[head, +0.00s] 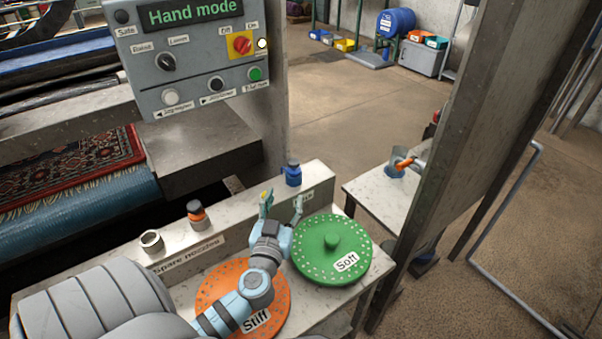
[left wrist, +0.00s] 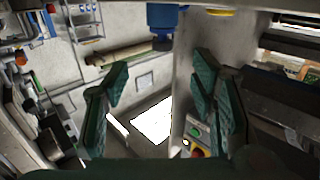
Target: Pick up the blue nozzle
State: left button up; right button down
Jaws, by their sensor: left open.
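The blue nozzle (head: 292,175) stands upright on the ledge of the spare-nozzle rack, near its right end. It also shows upside down at the top of the left wrist view (left wrist: 163,18), beyond the fingers. My left gripper (head: 282,199) is open and empty, with its green fingers pointing toward the nozzle. In the head view its fingertips are just in front of and below the nozzle, apparently not around it. The left wrist view shows the open fingers (left wrist: 160,95) with nothing between them. My right gripper is not in view.
An orange-and-black nozzle (head: 196,214) and a pale ring-like nozzle (head: 151,241) stand farther left on the rack (head: 243,208). A green "Soft" disc (head: 331,248) and an orange "Stiff" disc (head: 215,287) lie below. A control box (head: 190,55) hangs above; a metal post (head: 460,150) stands right.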

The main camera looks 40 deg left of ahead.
aim_at(293, 167)
pick_arm(q)
jog(key=x, duration=0.4)
jog(key=p+x, duration=0.1)
jog(key=x, duration=0.4)
jog(key=p+x, duration=0.1)
jog(key=x, duration=0.4)
jog(key=shift+a+r, duration=0.2)
jog(key=shift+r, duration=0.2)
grip_shut()
